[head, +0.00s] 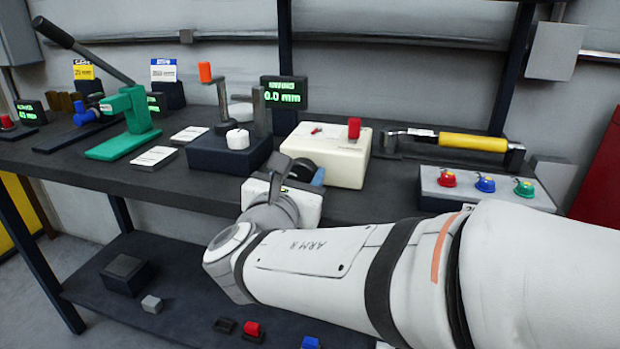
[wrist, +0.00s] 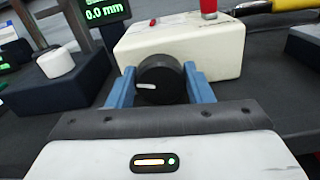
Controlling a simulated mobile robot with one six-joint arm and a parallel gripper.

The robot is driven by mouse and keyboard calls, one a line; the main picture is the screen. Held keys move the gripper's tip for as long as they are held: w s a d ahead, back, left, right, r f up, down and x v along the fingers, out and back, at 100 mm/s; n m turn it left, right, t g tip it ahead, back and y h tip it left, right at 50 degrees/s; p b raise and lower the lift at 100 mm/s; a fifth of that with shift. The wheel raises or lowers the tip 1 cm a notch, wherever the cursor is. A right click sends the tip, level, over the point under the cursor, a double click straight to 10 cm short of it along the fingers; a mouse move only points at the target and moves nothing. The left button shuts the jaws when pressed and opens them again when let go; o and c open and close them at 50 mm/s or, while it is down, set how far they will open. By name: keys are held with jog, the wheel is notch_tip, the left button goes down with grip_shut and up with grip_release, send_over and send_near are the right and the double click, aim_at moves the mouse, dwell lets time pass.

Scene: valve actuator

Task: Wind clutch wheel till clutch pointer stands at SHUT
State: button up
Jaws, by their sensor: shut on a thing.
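The clutch wheel appears to be the black round knob (wrist: 160,82) on the front face of the cream box (wrist: 222,50). A white line on the knob points left, nearly level. My gripper (wrist: 162,76) has one blue finger on each side of the knob and is shut on it. In the head view my gripper (head: 307,174) is at the front of the cream box (head: 350,165), with the knob partly hidden by my wrist. A thin red pointer (head: 316,130) lies on the box top, left of a red block (head: 354,128). Its scale lettering is too small to read.
A dark blue block with a white knob (head: 238,138) stands left of the box, before a display (head: 284,92) reading 0.0 mm. A yellow-handled wrench (head: 472,142) lies behind right. A grey panel with coloured knobs (head: 485,186) stands at right. A green press (head: 128,120) is left.

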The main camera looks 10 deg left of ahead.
jog(key=m+b, duration=0.4)
jog(key=shift+d+f+m+b, duration=0.15)
jog(key=shift+f+m+b, duration=0.1)
jog(key=shift+m+b, duration=0.15)
jog(key=shift+r+m+b, duration=0.1)
jog(key=shift+m+b, duration=0.75)
jog(key=shift+m, duration=0.05)
jog(key=o, duration=1)
jog(key=shift+p, duration=0.3)
